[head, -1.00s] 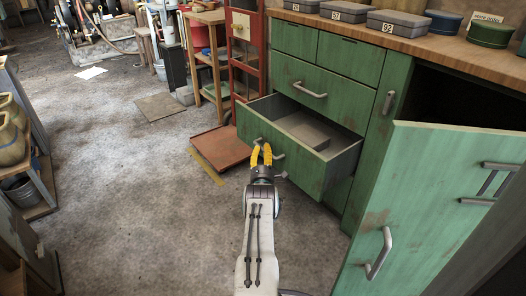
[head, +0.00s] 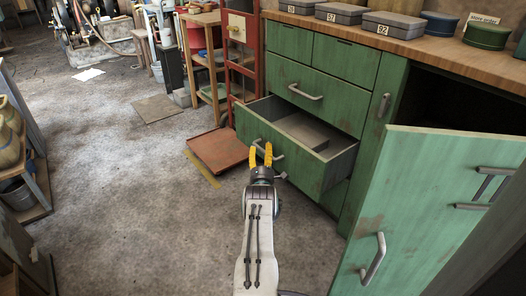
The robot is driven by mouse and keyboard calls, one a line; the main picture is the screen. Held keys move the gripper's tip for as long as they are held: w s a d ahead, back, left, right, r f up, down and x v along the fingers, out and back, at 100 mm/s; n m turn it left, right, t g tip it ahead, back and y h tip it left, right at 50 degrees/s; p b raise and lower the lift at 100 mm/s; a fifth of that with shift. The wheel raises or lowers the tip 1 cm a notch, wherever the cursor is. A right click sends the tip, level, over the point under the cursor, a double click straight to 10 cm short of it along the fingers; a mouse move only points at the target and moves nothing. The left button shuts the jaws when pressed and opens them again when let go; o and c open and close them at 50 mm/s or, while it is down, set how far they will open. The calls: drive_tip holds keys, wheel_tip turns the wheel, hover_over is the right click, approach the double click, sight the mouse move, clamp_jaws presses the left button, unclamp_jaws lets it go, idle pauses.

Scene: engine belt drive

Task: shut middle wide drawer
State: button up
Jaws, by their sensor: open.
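The middle wide drawer (head: 318,170) is a green drawer pulled out of the green cabinet (head: 333,85), below a shut wide drawer (head: 330,92). Its inside shows a grey bottom and a low divider, with no loose things that I can make out. Its metal handle (head: 276,150) is on the front, partly behind my gripper. My gripper (head: 261,155), with yellow fingers, is open and empty. It is at the drawer's front near the handle; I cannot tell whether it touches.
A green cabinet door (head: 430,215) stands open at the right, close to my arm. A red trolley (head: 218,150) with a low flat base stands left of the drawer. Grey boxes (head: 340,13) sit on the worktop.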

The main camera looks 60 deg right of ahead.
drive_tip(key=v, duration=1.2)
drive_tip(key=shift+c, duration=0.3)
